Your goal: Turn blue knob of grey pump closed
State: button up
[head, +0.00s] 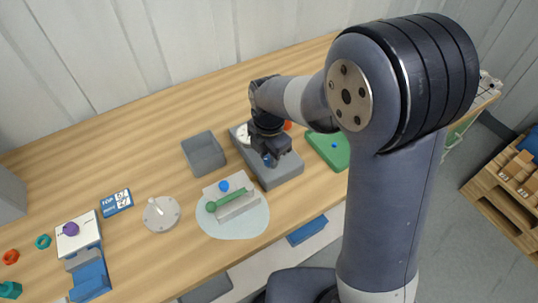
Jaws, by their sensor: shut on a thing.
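The grey pump (283,176) is a long grey block on the wooden table, near the middle of the head view. A round white gauge (242,134) shows at its back left end. My gripper (270,158) points down over the pump and is shut on the blue knob (267,161). Only a small blue patch of the knob shows between the dark fingers, so its angle cannot be told. An orange-red part (287,125) shows behind my gripper, partly hidden.
In front left, a pale mat (240,229) bears a white-and-green device with a blue ball. The back left table is clear.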

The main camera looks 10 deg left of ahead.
jog(key=m, duration=0.7)
jog(key=shift+b, duration=0.35)
dwell(0.4)
jog(key=o, duration=1)
jog(key=shift+r, duration=0.1)
notch_tip(320, 180, up, 11)
jog(key=shift+b, duration=0.3)
jog(key=shift+f, duration=0.2)
